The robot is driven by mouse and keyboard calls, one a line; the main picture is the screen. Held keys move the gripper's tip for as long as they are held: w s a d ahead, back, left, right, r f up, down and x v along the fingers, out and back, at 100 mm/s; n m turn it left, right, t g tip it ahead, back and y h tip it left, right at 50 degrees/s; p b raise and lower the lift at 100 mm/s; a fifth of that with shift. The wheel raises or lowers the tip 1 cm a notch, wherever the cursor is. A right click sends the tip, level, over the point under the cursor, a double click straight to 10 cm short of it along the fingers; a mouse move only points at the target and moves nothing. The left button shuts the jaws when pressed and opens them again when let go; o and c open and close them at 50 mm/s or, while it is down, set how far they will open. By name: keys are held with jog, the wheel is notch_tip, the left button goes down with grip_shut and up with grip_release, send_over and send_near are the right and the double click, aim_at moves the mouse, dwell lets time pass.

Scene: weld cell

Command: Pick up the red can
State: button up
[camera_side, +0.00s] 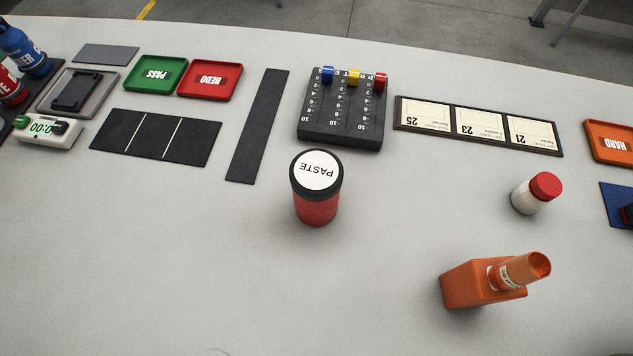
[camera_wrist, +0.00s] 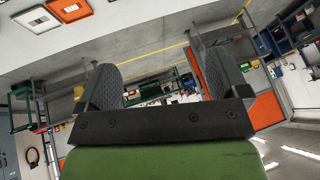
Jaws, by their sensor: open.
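The red can (camera_side: 316,207) stands upright near the middle of the table in the side view. It has a black rim and a white top label that reads PASTE. My gripper (camera_wrist: 164,88) shows in the wrist view with its two dark padded fingers apart and nothing between them. The wrist view looks out across the room, and the can is not seen in it. My gripper is not in the side view, so its distance from the can cannot be told.
Green (camera_side: 156,75) and red (camera_side: 210,79) trays are farther back left. The table's front left is clear.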

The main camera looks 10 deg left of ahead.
jog(key=w+a+f+n+g, duration=0.1)
jog(key=w+a+f+n, duration=0.2)
jog(key=a, duration=0.6)
jog(key=n+g, duration=0.2)
jog(key=n, duration=0.5)
send_near(321, 174)
jog(key=f, duration=0.2)
jog(key=shift+n, duration=0.3)
jog(key=x, duration=0.4)
jog(key=shift+w+a, duration=0.1)
jog(key=shift+a, duration=0.25)
jog(key=shift+y, duration=0.3)
jog(key=shift+x, duration=3.1)
jog(key=shift+w+d, duration=0.15)
jog(key=shift+d, duration=0.05)
jog(key=c, duration=1.2)
